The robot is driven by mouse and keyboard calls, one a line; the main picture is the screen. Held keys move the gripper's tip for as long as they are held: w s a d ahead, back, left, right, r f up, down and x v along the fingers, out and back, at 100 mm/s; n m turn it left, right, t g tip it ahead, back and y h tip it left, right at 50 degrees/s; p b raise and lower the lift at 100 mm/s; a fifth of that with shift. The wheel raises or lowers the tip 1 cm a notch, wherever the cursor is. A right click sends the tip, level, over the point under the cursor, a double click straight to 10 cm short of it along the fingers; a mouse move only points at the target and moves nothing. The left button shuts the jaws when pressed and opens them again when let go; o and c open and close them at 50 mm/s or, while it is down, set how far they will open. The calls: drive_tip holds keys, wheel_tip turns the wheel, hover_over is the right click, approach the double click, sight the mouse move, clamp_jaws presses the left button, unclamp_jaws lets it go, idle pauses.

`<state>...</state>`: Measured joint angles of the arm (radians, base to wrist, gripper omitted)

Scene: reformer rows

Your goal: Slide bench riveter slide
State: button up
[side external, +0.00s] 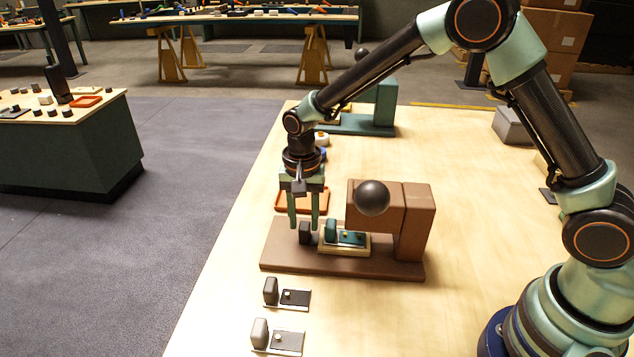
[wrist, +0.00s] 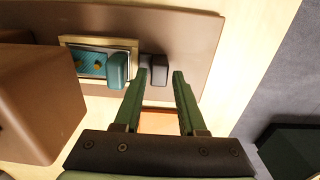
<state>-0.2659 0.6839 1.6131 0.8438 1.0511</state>
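The bench riveter is brown, with a flat base (side external: 345,265), an arched body (side external: 412,215) and a black ball knob (side external: 372,198). On its base, a teal slide (side external: 350,238) with an upright teal handle (side external: 331,230) sits in a pale frame; the slide also shows in the wrist view (wrist: 92,65). A dark block (side external: 305,233) stands on the base just left of the slide. My gripper (side external: 304,228) points down, with its green fingers apart. In the wrist view the dark block (wrist: 159,68) appears between the fingertips (wrist: 160,73); I cannot tell whether they touch it.
An orange tray (side external: 320,208) lies behind the riveter. Two small plates with grey blocks (side external: 270,292) (side external: 260,333) lie in front. A green machine (side external: 375,108) stands at the back, and a grey box (side external: 513,126) at right. The tabletop right of the riveter is clear.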

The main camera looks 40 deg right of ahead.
wheel_tip(320, 180, up, 10)
idle(0.4)
drive_tip(key=s+d+r+n+t, duration=0.2)
drive_tip(key=s+d+r+n, duration=0.2)
drive_tip(key=s, duration=0.4)
drive_tip(key=s+d+r+n+t, duration=0.3)
drive_tip(key=s+d+r+n, duration=0.2)
drive_tip(key=s+d, duration=0.3)
drive_tip(key=shift+r+t, duration=0.3)
drive_tip(key=shift+r, duration=0.05)
